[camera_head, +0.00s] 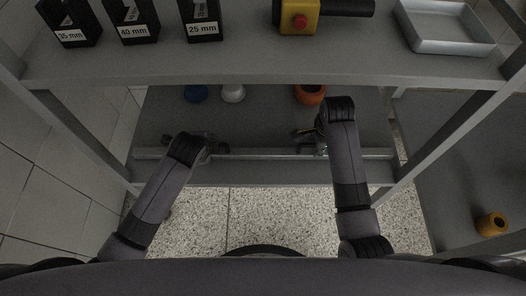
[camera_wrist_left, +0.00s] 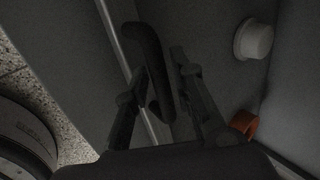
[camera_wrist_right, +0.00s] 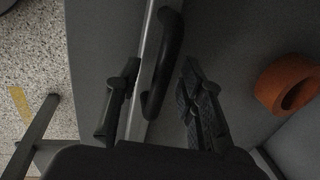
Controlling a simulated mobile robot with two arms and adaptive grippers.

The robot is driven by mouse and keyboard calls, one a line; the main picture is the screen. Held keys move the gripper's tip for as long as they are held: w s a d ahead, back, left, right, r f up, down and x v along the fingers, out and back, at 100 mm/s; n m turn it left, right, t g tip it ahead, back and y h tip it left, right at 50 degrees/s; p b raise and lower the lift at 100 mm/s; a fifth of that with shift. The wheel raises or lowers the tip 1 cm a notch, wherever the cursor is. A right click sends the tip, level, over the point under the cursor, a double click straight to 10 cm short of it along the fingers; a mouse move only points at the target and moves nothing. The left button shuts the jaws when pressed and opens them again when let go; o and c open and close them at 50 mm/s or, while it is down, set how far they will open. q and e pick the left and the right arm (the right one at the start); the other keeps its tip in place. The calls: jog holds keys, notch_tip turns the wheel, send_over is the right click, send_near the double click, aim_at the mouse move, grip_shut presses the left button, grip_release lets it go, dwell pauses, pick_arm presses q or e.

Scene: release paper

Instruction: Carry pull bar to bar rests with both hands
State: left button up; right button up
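The pull bar (camera_head: 260,154) is a long pale metal bar lying left to right along the front of the lower shelf. My left gripper (camera_head: 211,146) is at its left part. In the left wrist view the open fingers (camera_wrist_left: 160,63) straddle a black handle (camera_wrist_left: 152,45) on the bar (camera_wrist_left: 112,38). My right gripper (camera_head: 308,141) is at the right part. In the right wrist view its open fingers (camera_wrist_right: 161,66) stand either side of the other black handle (camera_wrist_right: 170,45) and the bar (camera_wrist_right: 148,48). I cannot make out the bar rests.
An orange roll (camera_head: 310,94), a white round piece (camera_head: 233,93) and a blue one (camera_head: 195,93) stand behind the bar. The upper shelf (camera_head: 260,70) overhangs with black boxes (camera_head: 137,22), a yellow device (camera_head: 298,18) and a tray (camera_head: 447,43). A yellow roll (camera_head: 491,224) is at right.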

pick_arm(q)
jog(key=shift+w+f, duration=0.1)
jog(key=shift+c, duration=0.5)
pick_arm(e)
jog(key=shift+c, duration=0.5)
pick_arm(q)
jog(key=c, duration=0.4)
pick_arm(e)
jog(key=c, duration=0.4)
pick_arm(q)
grip_shut()
pick_arm(e)
grip_shut()
